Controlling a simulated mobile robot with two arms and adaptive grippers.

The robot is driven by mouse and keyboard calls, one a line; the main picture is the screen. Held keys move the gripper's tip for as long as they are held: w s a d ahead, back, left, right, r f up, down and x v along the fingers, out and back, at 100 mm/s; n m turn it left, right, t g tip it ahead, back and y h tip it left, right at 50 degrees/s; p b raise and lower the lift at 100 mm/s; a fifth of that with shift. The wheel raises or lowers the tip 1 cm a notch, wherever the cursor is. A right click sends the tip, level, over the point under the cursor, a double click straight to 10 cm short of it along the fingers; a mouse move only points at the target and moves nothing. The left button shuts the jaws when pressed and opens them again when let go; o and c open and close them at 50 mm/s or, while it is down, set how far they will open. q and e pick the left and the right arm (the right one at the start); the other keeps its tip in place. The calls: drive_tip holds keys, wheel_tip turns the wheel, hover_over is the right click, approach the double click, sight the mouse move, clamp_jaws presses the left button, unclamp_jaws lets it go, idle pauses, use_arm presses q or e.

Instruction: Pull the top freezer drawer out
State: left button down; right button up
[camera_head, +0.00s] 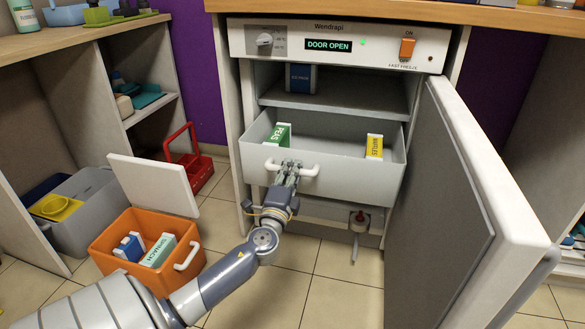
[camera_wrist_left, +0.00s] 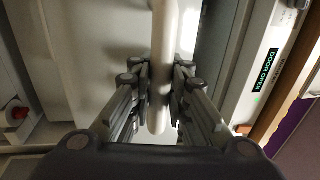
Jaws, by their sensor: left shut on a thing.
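The freezer drawer (camera_head: 335,180) is grey and sits pulled partway out of the open freezer, below a shelf. A green and white box marked PEAS (camera_head: 279,135) and a yellow and white box (camera_head: 374,146) stand in it. A white bar handle (camera_head: 309,171) crosses its front. In the left wrist view, the handle (camera_wrist_left: 161,60) runs between the fingers of my left gripper (camera_wrist_left: 160,88). My right gripper is not in view.
The freezer door (camera_head: 470,190) stands open at the right. The panel display (camera_head: 328,45) reads DOOR OPEN. An orange cooler (camera_head: 118,245) with boxes stands on the tiles at the lower left, a red caddy (camera_head: 190,172) behind it. Floor before the drawer is clear.

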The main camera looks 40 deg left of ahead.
use_arm(q)
drive_tip(key=shift+s+d, duration=0.1)
drive_tip(key=shift+f, duration=0.1)
drive_tip(key=c, duration=1.8)
unclamp_jaws()
drive_tip(key=v, duration=1.2)
